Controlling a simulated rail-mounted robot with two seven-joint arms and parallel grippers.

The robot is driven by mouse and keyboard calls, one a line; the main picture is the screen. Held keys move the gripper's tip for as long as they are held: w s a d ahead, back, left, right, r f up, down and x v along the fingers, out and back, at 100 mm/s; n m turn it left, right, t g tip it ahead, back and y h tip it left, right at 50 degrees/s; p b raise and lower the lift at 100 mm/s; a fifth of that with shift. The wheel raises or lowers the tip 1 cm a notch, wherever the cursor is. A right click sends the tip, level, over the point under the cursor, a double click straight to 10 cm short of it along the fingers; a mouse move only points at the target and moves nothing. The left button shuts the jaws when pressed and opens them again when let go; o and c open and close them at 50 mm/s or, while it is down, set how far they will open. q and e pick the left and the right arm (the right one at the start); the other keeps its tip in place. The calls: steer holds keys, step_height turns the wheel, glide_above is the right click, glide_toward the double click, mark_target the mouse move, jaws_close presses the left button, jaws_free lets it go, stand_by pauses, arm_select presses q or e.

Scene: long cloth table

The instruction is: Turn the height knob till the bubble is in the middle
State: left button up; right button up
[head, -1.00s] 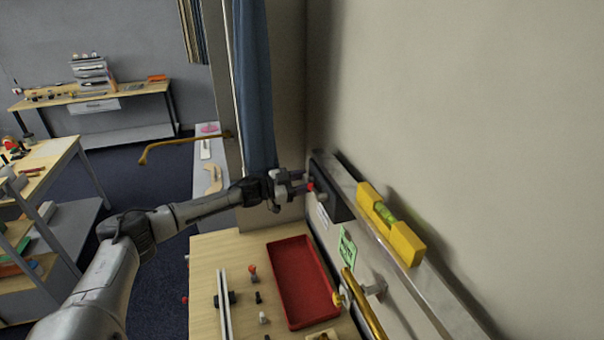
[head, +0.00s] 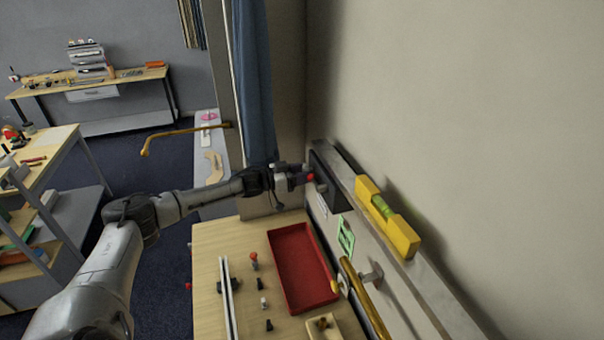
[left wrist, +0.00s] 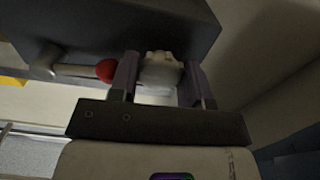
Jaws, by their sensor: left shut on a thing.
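My left gripper (head: 293,176) is at the dark block (head: 329,187) on the wall-side rail. In the left wrist view its two fingers (left wrist: 158,78) are shut on a pale grey knob (left wrist: 160,68), one finger at each side, under the dark block (left wrist: 135,22). A red ball (left wrist: 106,70) on a short grey lever sits beside the left finger. The yellow spirit level (head: 400,232) lies along the rail's top, with a green vial (head: 382,207) in it. The bubble is too small to place. My right gripper is out of view.
Below are a red tray (head: 303,268), small pegs and fittings on a wooden top (head: 213,253). A brass bar (head: 368,307) stands out from the rail's face (head: 410,295). A blue curtain (head: 254,90) hangs behind my gripper.

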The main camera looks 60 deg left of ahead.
arm_select(q)
steer(key=o, duration=0.9)
steer(key=shift+d, duration=0.1)
